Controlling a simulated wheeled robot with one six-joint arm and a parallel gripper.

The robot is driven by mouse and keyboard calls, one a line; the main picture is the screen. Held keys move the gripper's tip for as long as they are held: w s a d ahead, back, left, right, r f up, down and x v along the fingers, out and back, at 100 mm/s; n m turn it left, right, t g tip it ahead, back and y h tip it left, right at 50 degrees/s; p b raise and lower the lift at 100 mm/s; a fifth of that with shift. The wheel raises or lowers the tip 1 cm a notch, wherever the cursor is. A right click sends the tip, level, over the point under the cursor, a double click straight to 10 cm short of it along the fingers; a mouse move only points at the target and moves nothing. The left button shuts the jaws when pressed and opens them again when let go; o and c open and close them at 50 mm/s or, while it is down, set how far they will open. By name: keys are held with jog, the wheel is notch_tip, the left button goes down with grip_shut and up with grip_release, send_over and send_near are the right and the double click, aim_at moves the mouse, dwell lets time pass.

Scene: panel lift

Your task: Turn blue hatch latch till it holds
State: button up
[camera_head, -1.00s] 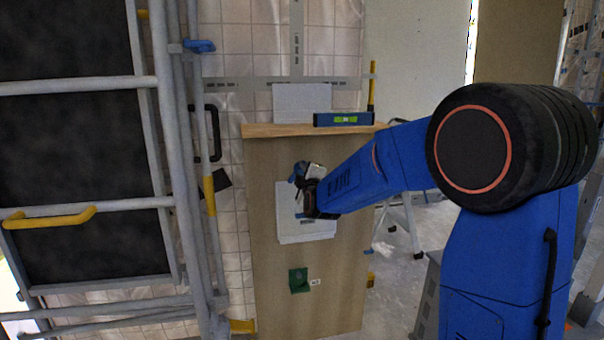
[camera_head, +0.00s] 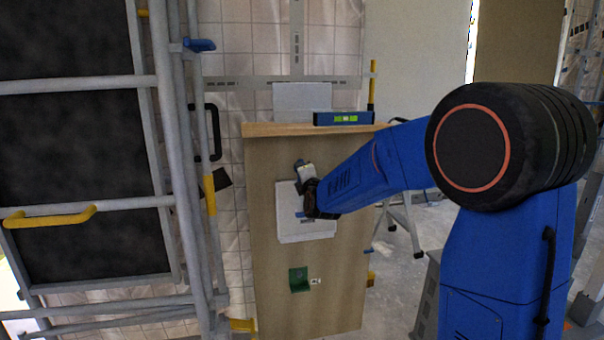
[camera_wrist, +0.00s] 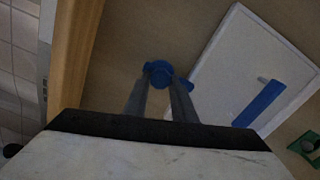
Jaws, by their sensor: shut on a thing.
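The blue latch (camera_wrist: 158,70) sits on the wooden panel (camera_head: 270,260) above the white hatch (camera_head: 308,232). In the wrist view its round blue knob lies between the tips of my gripper (camera_wrist: 161,84), which is shut on it; a small blue tab sticks out to the right, towards the hatch corner. In the head view my gripper (camera_head: 302,168) is at the hatch's upper edge and mostly hides the latch. The hatch (camera_wrist: 240,70) looks flush or nearly so with the panel. It carries a blue bar handle (camera_wrist: 258,104).
A green bracket (camera_head: 298,280) is fixed low on the panel. A blue spirit level (camera_head: 343,119) lies on the wooden ledge (camera_head: 270,130) above. Grey scaffold tubes with a yellow handle (camera_head: 50,217) stand close on the left. A stepladder's legs (camera_head: 402,222) stand right of the panel.

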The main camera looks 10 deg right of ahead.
jog(key=shift+f, duration=0.15)
jog(key=o, duration=1.1)
jog(key=shift+c, duration=0.2)
jog(key=shift+s, duration=0.1)
jog(key=s, duration=1.7)
jog(key=shift+s, duration=0.15)
